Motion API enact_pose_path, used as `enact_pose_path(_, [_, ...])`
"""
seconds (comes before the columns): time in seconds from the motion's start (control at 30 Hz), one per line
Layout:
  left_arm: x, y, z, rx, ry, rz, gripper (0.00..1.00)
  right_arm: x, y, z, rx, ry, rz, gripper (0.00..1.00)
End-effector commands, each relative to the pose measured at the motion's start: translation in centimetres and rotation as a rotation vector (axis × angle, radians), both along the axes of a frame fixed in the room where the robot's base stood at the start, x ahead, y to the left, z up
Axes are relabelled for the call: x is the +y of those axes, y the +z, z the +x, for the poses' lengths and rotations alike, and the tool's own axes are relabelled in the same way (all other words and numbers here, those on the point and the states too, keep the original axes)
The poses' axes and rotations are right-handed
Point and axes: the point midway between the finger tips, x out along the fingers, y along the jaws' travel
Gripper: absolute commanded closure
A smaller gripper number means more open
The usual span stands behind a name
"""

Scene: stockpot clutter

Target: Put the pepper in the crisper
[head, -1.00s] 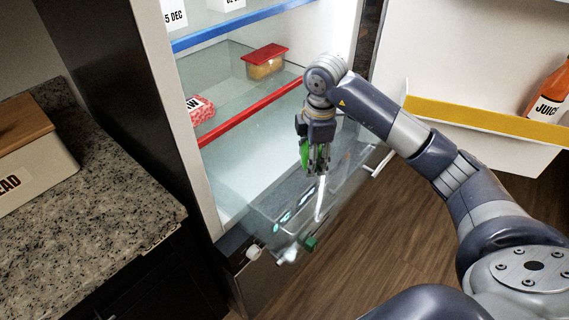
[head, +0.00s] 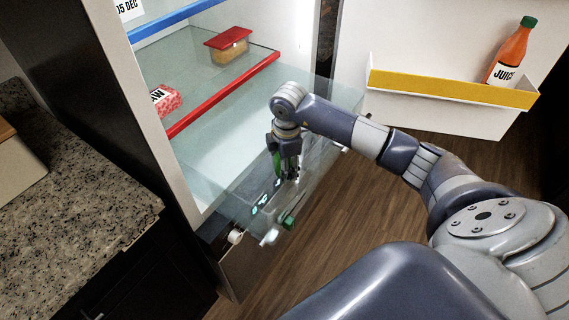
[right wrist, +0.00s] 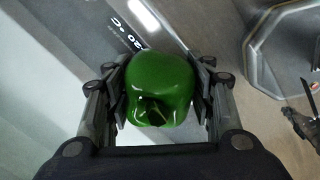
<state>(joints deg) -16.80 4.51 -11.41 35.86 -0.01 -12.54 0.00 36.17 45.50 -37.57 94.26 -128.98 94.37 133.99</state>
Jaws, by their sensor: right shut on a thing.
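The pepper is green and glossy, held stem side toward the camera in the right wrist view (right wrist: 158,90). In the head view only a green strip of it (head: 277,164) shows behind the fingers. My right gripper (head: 288,176) points down, shut on the pepper, with a finger on each side of it in the right wrist view (right wrist: 160,85). The crisper (head: 240,212) is a clear drawer, pulled out at the fridge bottom. The gripper overlaps the drawer area; its clear walls make it hard to tell how deep the pepper is. My left gripper is not in view.
Above the crisper, a red-edged glass shelf (head: 222,95) holds a red-lidded container (head: 228,47) and a meat pack (head: 167,100). The open fridge door at right has a yellow-edged bin (head: 450,88) with a juice bottle (head: 510,52). A granite counter (head: 70,200) stands at left.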

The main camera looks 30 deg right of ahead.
Motion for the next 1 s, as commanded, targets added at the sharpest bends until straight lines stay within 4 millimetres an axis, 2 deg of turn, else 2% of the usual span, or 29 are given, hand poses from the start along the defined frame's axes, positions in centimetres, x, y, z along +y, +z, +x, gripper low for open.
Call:
enact_pose_path(0.13, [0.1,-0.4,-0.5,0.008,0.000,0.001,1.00,0.0,-0.4,0.0,0.000,0.000,0.000,0.78])
enact_pose_path(0.17, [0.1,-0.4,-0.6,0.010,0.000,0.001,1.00,0.0,-0.4,0.0,0.000,0.000,0.000,0.48])
enact_pose_path(0.23, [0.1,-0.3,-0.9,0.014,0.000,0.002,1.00,0.0,-0.3,0.0,0.000,0.000,0.000,0.32])
enact_pose_path(0.27, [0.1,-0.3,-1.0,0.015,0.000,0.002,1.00,0.0,-0.3,0.0,0.000,0.000,0.000,0.29])
enact_pose_path(0.57, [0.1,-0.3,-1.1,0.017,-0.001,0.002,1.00,0.0,-0.3,0.0,0.000,0.000,0.000,0.29])
enact_pose_path(0.7, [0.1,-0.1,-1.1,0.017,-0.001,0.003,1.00,0.0,0.5,0.0,-0.002,0.000,0.000,0.29])
enact_pose_path(0.77, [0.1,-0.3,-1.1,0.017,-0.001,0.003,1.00,0.0,1.2,0.0,-0.004,0.001,0.001,0.29])
enact_pose_path(1.0, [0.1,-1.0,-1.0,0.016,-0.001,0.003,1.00,0.2,6.3,-0.5,-0.006,0.001,0.000,0.29])
